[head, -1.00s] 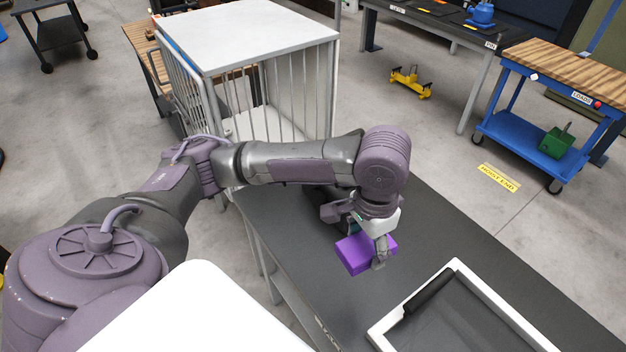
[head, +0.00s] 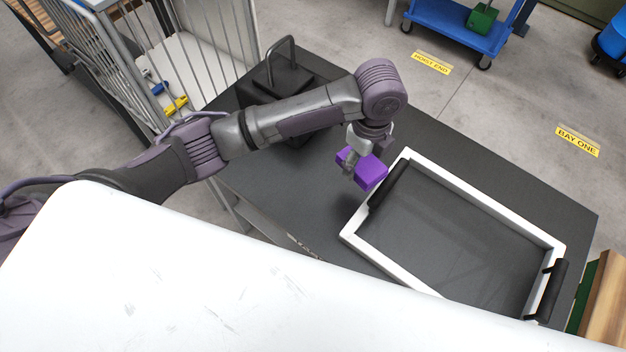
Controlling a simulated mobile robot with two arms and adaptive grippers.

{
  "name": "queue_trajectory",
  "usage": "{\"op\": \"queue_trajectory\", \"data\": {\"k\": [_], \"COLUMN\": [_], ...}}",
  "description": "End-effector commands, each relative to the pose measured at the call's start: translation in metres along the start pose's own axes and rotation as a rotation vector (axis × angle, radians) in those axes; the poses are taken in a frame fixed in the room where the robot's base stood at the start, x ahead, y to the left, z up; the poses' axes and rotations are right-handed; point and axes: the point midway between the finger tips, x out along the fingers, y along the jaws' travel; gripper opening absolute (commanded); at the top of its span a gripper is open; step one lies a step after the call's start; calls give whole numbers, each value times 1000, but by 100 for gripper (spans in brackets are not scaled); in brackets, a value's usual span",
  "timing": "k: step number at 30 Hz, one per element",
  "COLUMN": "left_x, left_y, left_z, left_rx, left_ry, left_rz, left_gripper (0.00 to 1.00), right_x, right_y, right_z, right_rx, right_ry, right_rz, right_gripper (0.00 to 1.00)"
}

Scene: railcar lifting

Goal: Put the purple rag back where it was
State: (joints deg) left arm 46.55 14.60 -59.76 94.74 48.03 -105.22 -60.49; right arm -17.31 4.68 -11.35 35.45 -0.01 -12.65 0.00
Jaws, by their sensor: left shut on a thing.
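The purple rag (head: 371,172) is a folded, block-like purple piece. My left gripper (head: 352,164) is shut on it and holds it over the dark table (head: 290,185), close to the left end of the white-framed tray (head: 392,263). Whether the rag touches the table cannot be told. The tray has a dark floor and black handles at both ends, and it looks empty. My right gripper is not in view.
A black block with a loop handle (head: 283,75) stands on the table behind my left arm. A barred cage (head: 205,45) stands at the left, with yellow and blue items inside. A blue cart (head: 455,35) is beyond the table.

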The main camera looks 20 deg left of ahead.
Motion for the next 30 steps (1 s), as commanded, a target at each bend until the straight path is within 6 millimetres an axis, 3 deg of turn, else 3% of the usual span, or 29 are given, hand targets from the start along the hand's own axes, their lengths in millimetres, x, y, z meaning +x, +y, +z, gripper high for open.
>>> {"op": "queue_trajectory", "data": {"k": [4,8,21,30], "left_x": [6,11,63,86], "left_y": [-6,-2,51,61], "left_z": [-8,-3,72,86], "left_rx": [124,162,163,165], "left_ry": [-3,-5,-6,-3], "left_rz": [5,10,11,9], "left_gripper": [34,34,34,34], "right_x": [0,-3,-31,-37], "right_y": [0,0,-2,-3], "right_z": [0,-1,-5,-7], "right_rx": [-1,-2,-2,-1], "right_ry": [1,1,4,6], "right_rz": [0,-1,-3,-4], "right_gripper": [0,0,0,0]}}
